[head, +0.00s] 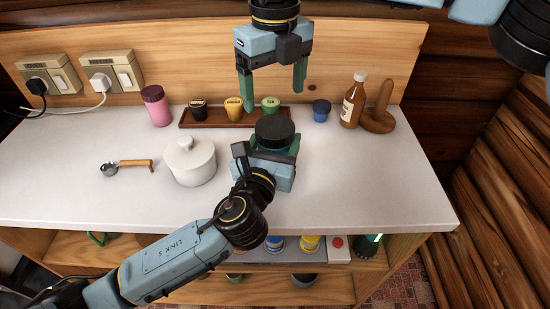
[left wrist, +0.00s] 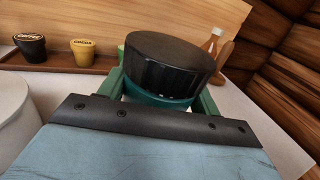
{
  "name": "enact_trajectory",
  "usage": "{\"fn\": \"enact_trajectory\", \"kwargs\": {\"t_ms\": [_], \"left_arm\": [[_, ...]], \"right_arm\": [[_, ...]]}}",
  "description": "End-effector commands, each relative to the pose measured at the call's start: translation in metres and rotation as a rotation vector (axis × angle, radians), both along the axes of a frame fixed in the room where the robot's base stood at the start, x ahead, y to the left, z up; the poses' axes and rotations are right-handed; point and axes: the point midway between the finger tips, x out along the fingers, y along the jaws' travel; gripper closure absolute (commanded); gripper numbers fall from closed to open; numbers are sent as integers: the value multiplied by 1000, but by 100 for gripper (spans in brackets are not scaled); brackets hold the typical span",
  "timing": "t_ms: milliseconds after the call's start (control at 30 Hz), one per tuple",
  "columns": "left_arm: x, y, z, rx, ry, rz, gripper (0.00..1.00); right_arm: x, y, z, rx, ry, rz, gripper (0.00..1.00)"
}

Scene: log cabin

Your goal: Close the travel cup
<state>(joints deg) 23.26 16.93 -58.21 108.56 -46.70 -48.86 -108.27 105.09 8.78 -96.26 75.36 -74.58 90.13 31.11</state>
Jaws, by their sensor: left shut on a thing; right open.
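The travel cup (left wrist: 158,99) has a teal body, mostly hidden by my left gripper. A black ribbed lid (head: 275,130) sits on top of it; the lid also shows large in the left wrist view (left wrist: 168,62). I cannot tell whether the lid is fully seated. My left gripper (head: 272,148) is shut around the cup's body, below the lid, over the counter's middle. My right gripper (head: 274,98) hangs open and empty with fingers pointing down, behind and above the lid, in front of the wooden backboard.
A wooden tray (head: 216,119) with several small labelled pots stands behind the cup. A white lidded pot (head: 190,163) and a scoop (head: 130,165) are at left, a pink jar (head: 156,106) behind. A blue cup (head: 321,110) and brown bottle (head: 354,101) stand right. The counter's right front is clear.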

Motion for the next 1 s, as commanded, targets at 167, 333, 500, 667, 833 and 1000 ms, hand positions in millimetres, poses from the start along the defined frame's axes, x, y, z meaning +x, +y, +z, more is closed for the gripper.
{"fn": "enact_trajectory", "kwargs": {"t_ms": [167,333,500,667,833,1000], "left_arm": [[0,0,0,0,1,0,100],[0,0,-1,-1,1,0,100],[0,0,-1,0,2,0,100],[0,0,-1,0,2,0,100],[0,0,-1,0,2,0,100],[0,0,-1,0,2,0,100]], "right_arm": [[-1,1,0,3,2,327,18],[-1,1,0,2,1,660,18],[0,0,0,3,2,975,18],[0,0,0,3,0,1200,18],[0,-1,0,2,0,1329,18],[0,-1,0,1,-1,1362,18]]}}
